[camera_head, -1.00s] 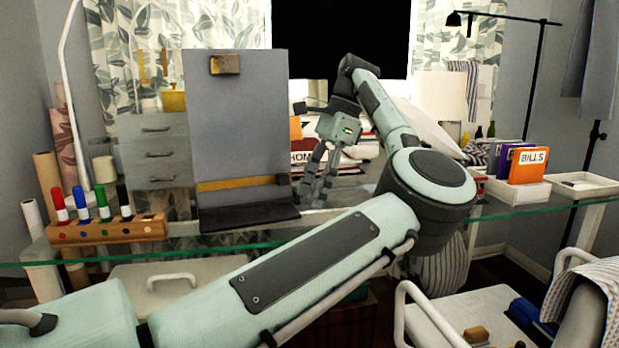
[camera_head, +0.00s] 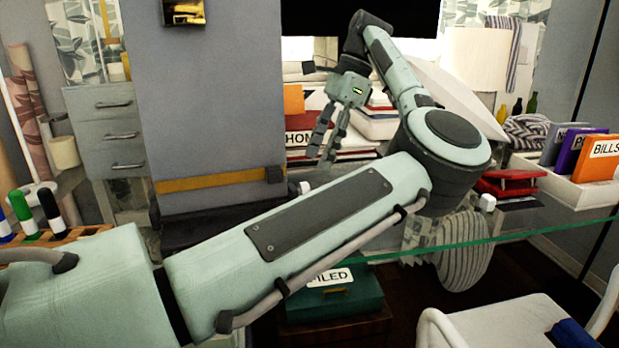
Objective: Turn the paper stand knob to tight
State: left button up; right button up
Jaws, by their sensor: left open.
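The paper stand (camera_head: 215,95) is a tall grey board with a brass clip (camera_head: 183,12) at its top and a yellow-brown bar (camera_head: 213,180) across its lower part. It stands upright on a dark base. A small dark piece at the bar's right end (camera_head: 273,174) looks like the knob; its setting cannot be read. My left gripper (camera_head: 320,158) points down to the right of the stand, apart from it. Its two fingers are open with nothing between them. My right gripper is out of view.
My left arm crosses in front of the stand's base. A marker holder (camera_head: 75,236) is at the left. A tray with orange and purple folders (camera_head: 598,160) is at the right. Books (camera_head: 372,128) are behind the gripper. The glass table edge (camera_head: 500,237) runs across the front.

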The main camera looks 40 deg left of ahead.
aim_at(307, 183)
pick_arm(q)
jog(key=x, duration=0.5)
jog(key=shift+s+f, duration=0.15)
jog(key=shift+f, duration=0.1)
jog(key=shift+s+a+f, duration=0.15)
jog(key=shift+s+f, duration=0.05)
jog(key=shift+f, duration=0.5)
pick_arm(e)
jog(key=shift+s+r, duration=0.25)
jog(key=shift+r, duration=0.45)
pick_arm(q)
jog(key=shift+c, duration=0.6)
grip_shut()
jog(key=shift+r, duration=0.1)
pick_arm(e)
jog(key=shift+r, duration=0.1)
